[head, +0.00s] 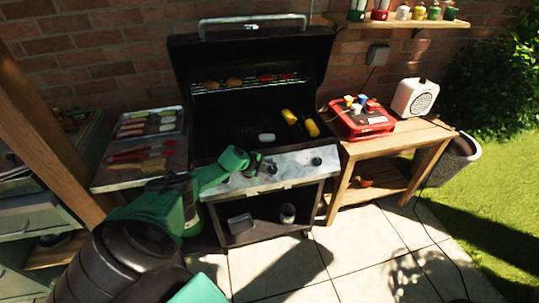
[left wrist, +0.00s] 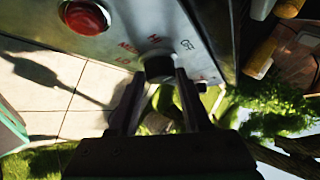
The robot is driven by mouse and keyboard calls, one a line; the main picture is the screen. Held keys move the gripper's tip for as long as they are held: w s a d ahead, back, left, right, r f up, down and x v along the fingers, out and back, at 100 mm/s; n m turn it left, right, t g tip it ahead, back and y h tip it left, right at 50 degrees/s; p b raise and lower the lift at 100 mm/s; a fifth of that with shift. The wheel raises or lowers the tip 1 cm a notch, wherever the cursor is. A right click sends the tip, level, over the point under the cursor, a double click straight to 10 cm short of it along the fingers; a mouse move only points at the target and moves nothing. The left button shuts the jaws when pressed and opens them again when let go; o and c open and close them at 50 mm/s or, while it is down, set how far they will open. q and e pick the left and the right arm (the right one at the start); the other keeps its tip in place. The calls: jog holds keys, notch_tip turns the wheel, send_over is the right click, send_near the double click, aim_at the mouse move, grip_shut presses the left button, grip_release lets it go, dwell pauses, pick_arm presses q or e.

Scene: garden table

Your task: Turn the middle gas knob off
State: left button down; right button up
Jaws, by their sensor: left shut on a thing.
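The grill's front panel (head: 295,163) is pale metal with dark knobs. The middle knob (left wrist: 158,67) sits between my left gripper's fingers in the left wrist view, with red markings and an OFF label around it. Its pointer cannot be made out. My left gripper (left wrist: 158,82) is shut on this knob. In the head view my left gripper (head: 258,163) is at the middle of the panel, and my arm covers the panel's left part. Another knob (head: 316,161) is free to its right. My right gripper is not in view.
A round red button (left wrist: 83,17) is on the panel. The open grill (head: 250,110) holds food, with yellow corn (head: 289,116) at its right. A tray (head: 148,110) of food and red tongs (head: 128,155) lie left; a red camp stove (head: 360,122) stands on the right table.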

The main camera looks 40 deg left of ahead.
pick_arm(q)
jog(key=shift+w+a+r+m+g+b, duration=0.1)
jog(key=shift+m+g+b, duration=0.25)
jog(key=shift+m, duration=0.2)
jog(key=shift+w+a+r+m+g+b, duration=0.1)
jog(key=shift+m+g+b, duration=0.15)
jog(key=shift+m+g, duration=0.25)
jog(key=shift+d+f+m, duration=0.1)
jog(key=shift+d+m, duration=0.05)
jog(key=shift+m, duration=0.1)
jog(key=shift+c, duration=1.8)
grip_release()
jog(key=shift+g, duration=0.25)
jog(key=shift+f, duration=0.1)
jog(key=p+v, duration=0.3)
jog(key=v, duration=1.1)
jog(key=shift+s+a, duration=0.15)
jog(key=shift+a, duration=0.15)
